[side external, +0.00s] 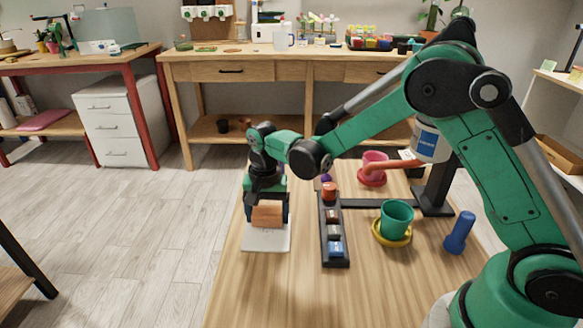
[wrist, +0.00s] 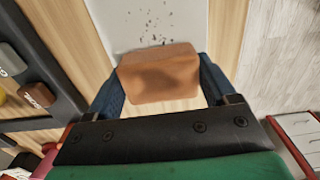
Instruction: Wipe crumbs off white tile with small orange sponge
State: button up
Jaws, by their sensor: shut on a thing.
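The small orange sponge (side external: 267,213) is between the two dark fingers of my gripper (side external: 269,209). My gripper is shut on it, pointing down over the white tile (side external: 265,240) near the table's left edge. In the wrist view the sponge (wrist: 160,73) sits between blue-grey fingertips. Dark crumbs (wrist: 151,27) lie scattered on the white tile (wrist: 190,20), just beyond the sponge. I cannot tell whether the sponge's underside touches the tile.
A black rack (side external: 333,228) with several coloured blocks stands just right of the tile. The table's front middle is clear.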

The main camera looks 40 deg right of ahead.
jog(key=shift+w+d+f, duration=0.1)
jog(key=shift+w+d, duration=0.45)
jog(key=shift+d, duration=0.05)
jog(key=shift+r, duration=4.1)
jog(key=shift+s+a, duration=0.1)
jog(key=shift+a, duration=0.05)
jog(key=s+a+r, duration=0.3)
jog(key=a+r, duration=0.2)
send_near(250, 277)
notch_tip(250, 277, down, 7)
jog(key=shift+f, duration=0.1)
jog(key=o, duration=1.1)
jog(key=shift+f, duration=0.15)
